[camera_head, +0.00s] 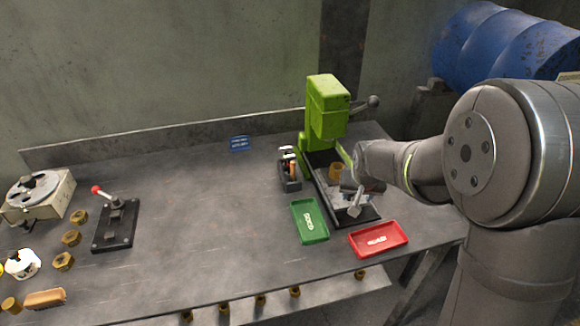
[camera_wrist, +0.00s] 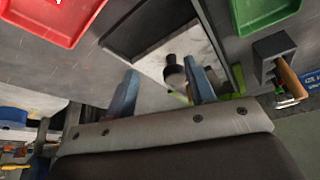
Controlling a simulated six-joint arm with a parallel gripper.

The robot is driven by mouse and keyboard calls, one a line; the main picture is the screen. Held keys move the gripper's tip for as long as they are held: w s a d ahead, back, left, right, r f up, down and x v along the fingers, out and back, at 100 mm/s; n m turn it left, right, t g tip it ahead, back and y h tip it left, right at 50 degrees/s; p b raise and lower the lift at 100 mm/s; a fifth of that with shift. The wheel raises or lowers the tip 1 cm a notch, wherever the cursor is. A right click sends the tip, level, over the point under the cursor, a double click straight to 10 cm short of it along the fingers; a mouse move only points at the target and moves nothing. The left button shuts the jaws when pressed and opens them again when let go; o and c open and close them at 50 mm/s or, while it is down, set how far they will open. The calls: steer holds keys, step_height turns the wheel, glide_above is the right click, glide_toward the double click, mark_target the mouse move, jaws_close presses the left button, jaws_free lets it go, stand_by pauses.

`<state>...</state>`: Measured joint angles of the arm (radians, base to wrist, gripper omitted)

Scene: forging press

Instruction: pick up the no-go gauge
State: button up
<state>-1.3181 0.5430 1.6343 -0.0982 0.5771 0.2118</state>
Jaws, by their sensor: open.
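A small dark gauge holder (camera_head: 290,184) stands on the bench left of the green press, with handled tools upright in it. One tool has an orange-brown handle (camera_head: 293,169); which one is the no-go gauge I cannot tell. The holder (camera_wrist: 268,52) also shows at the right of the wrist view. My gripper (camera_head: 354,202) is over the press base, to the right of the holder and apart from it. In the wrist view its two blue-grey fingers (camera_wrist: 162,82) are spread. A dark round peg (camera_wrist: 173,72) shows between them, on or above the press base; nothing is gripped.
The green press (camera_head: 327,108) rises just behind my gripper. A green tray (camera_head: 309,236) and a red tray (camera_head: 378,240) lie in front of it. A lever fixture (camera_head: 114,222), several brass nuts and a dial device (camera_head: 40,196) are at the left. The bench middle is clear.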

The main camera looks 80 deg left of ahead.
steer(key=shift+o, duration=0.2)
steer(key=o, duration=0.3)
steer(key=shift+o, duration=0.2)
steer(key=s+a+r+n, duration=0.2)
steer(key=s+a+r, duration=0.4)
steer(key=a, duration=0.2)
steer(key=n+g, duration=0.2)
glide_toward(289, 159)
steer(key=x, duration=0.7)
steer(key=shift+s+a, duration=0.1)
steer(key=shift+a, duration=0.1)
steer(key=shift+x, duration=2.65)
